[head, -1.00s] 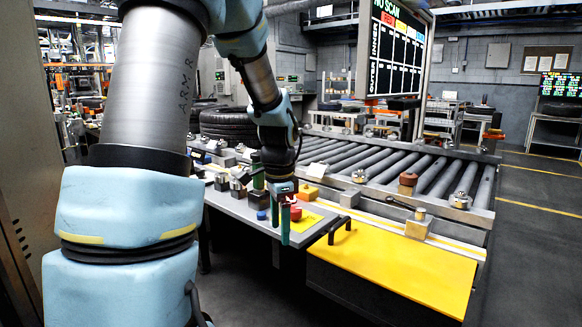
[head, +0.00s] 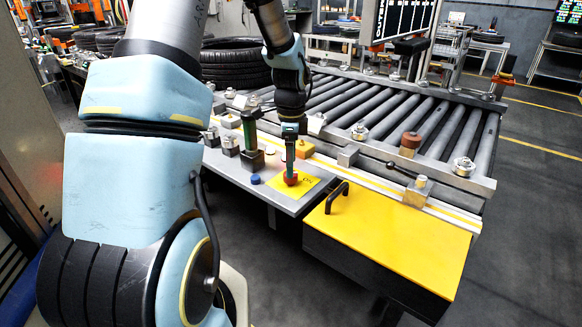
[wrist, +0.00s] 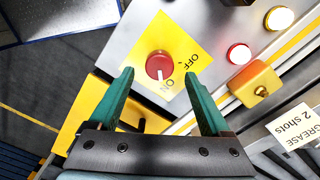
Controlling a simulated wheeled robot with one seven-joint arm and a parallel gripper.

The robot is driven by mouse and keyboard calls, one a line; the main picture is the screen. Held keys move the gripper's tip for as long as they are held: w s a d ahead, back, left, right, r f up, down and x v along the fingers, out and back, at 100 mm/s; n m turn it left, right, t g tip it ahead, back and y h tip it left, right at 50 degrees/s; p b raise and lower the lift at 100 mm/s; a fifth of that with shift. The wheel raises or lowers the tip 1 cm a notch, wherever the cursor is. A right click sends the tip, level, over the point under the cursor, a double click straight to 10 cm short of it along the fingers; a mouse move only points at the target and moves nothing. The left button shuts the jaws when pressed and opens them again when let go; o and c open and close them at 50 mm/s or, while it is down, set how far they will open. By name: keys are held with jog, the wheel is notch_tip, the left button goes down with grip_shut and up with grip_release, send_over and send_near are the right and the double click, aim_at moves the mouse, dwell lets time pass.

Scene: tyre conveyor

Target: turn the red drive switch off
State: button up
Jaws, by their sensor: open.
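The red drive switch (head: 291,180) is a round knob on a yellow plate (head: 312,188) on the grey panel. In the wrist view the knob (wrist: 159,62) lies between and just beyond the fingertips. Its white mark points down toward the ON label (wrist: 167,86); the OFF label (wrist: 192,66) is to the right. My gripper (head: 290,165) points down at the knob from above. Its green fingers (wrist: 158,76) are spread to either side, open and empty. Contact with the knob cannot be told.
A yellow-topped cabinet (head: 400,235) with a black handle is to the right. The roller conveyor (head: 400,125) runs behind.

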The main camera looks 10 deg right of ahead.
jog(key=shift+f, duration=1.55)
grip_shut()
